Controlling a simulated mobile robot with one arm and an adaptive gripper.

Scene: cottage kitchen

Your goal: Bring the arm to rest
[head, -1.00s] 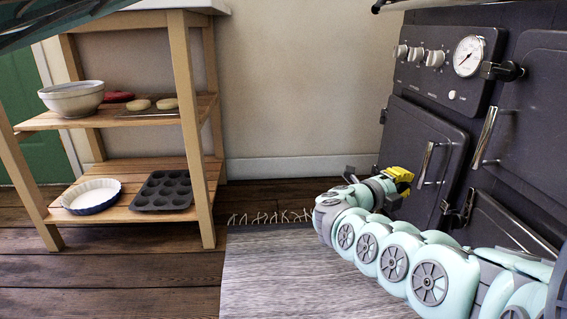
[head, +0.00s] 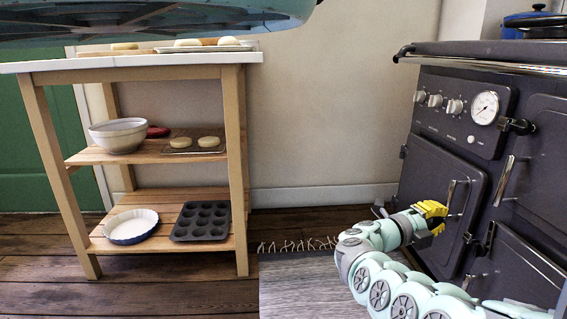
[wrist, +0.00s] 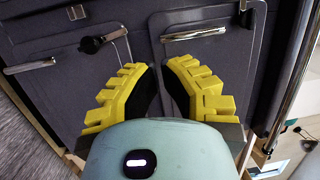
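My gripper (head: 436,214), with yellow fingers, is at the end of my pale green arm, low in front of the dark range cooker (head: 420,176). In the head view it is just left of and below an upright oven door handle (head: 452,196). In the wrist view the two fingers (wrist: 160,68) point toward the dark oven doors, with a narrow gap between their tips and nothing held. I cannot tell how close the fingertips are to the door. The arm is stretched low over the grey rug (head: 300,285).
A wooden shelf unit (head: 243,170) at left holds a bowl (head: 118,136), a muffin tin (head: 201,221) and a pie dish (head: 131,227). A blue pot (head: 535,19) stands on the cooker. A teal surface (head: 150,25) crosses the top left.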

